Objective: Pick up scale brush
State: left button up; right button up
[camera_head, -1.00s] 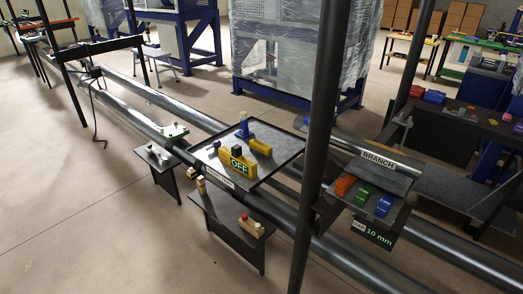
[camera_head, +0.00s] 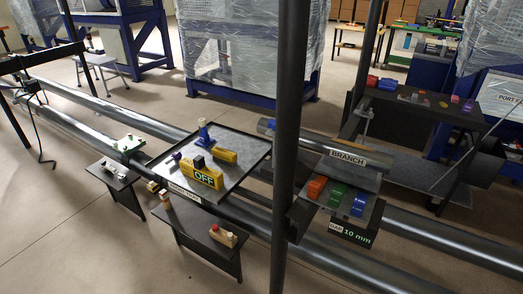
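No object is clearly recognisable as the scale brush at this size. A small wooden-coloured piece with red and white parts (camera_head: 224,236) lies on a low dark shelf (camera_head: 205,248) in front of the pipe and may be the brush. Two smaller wooden-coloured pieces stand near that shelf's left end, one of them here (camera_head: 165,200). Neither of my grippers is in view.
A grey tray (camera_head: 240,150) on the pipe holds a yellow OFF block (camera_head: 203,177) and a blue fitting (camera_head: 204,132). A dark post (camera_head: 287,150) stands right of it. A BRANCH stand (camera_head: 348,158) holds coloured blocks. Floor at front left is clear.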

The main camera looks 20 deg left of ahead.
aim_at(227, 158)
jog(key=i+j+z, duration=0.2)
jog(key=j+z, duration=0.25)
jog(key=j, duration=0.85)
jog(key=j+z, duration=0.5)
jog(key=j, duration=0.8)
jog(key=k, duration=0.05)
